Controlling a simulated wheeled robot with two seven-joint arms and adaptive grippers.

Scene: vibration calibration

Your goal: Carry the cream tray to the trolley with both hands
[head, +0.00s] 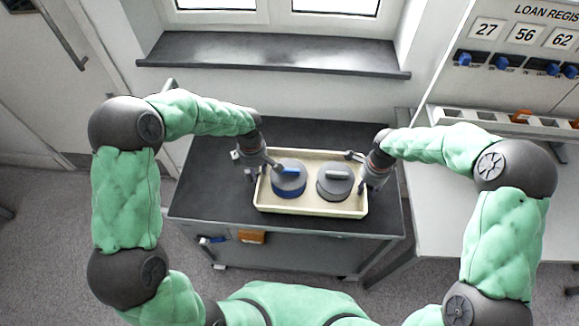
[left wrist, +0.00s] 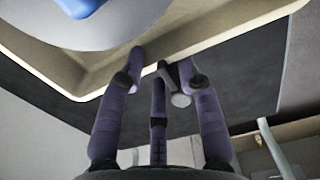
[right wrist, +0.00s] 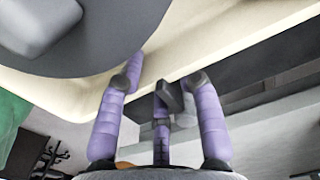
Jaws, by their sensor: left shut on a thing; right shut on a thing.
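The cream tray (head: 312,209) is over the dark top of the trolley (head: 210,190); I cannot tell whether it rests on it or hangs just above. It looks level. It holds two round grey weights, one with a blue handle (head: 289,183) on the left and one with a grey handle (head: 335,186) on the right. My left gripper (head: 262,165) is shut on the tray's left wall, which shows in the left wrist view (left wrist: 190,40). My right gripper (head: 365,172) is shut on the tray's right wall, seen in the right wrist view (right wrist: 200,45).
A white table (head: 455,190) stands to the right of the trolley, with a white rack (head: 490,122) at its back. A window sill (head: 270,55) is behind. The trolley's lower part holds an orange item (head: 251,237). Bare trolley top shows left of the tray.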

